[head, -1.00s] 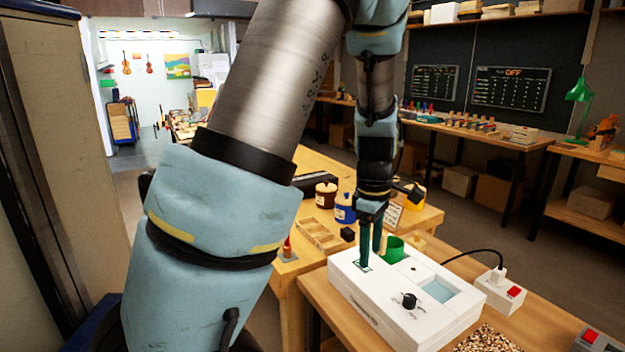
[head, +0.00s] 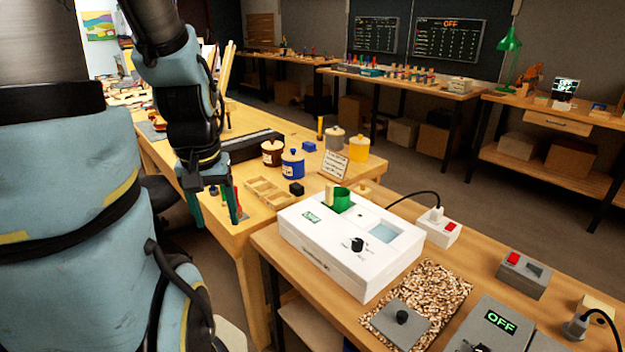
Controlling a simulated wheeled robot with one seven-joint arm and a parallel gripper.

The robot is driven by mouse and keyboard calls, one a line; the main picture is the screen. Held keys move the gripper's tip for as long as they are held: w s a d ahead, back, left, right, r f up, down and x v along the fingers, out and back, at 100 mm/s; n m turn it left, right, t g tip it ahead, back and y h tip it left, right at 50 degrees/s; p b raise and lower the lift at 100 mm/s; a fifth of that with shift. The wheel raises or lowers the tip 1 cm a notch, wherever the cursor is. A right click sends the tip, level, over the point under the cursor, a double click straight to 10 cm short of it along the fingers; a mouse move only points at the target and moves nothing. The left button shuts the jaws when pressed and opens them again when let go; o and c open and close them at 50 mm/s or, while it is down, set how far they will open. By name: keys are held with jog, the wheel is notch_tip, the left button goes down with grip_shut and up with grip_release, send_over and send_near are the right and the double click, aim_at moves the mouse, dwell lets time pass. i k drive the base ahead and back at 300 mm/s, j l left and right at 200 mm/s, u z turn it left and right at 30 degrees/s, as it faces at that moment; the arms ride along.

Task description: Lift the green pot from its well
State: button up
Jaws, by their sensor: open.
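The green pot (head: 343,198) sits in a well at the back of the white box (head: 330,260), with its upper part showing above the box top. Its lower part is hidden in the box. My gripper (head: 216,212) points down with its two green fingers apart and nothing between them. It is to the left of the white box, over the edge of the wooden bench, well clear of the pot.
The box top has a black knob (head: 357,244) and a pale blue recess (head: 383,232). Behind stand blue (head: 292,165), brown (head: 271,154) and yellow (head: 359,149) lidded jars and a wooden tray (head: 268,190). A grey lid-like plate (head: 402,322) lies on speckled granules in front.

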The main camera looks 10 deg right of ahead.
aim_at(337, 198)
jog(key=l+u, duration=0.45)
jog(key=u, duration=0.25)
jog(key=k+l+u, duration=0.15)
jog(key=u, duration=0.25)
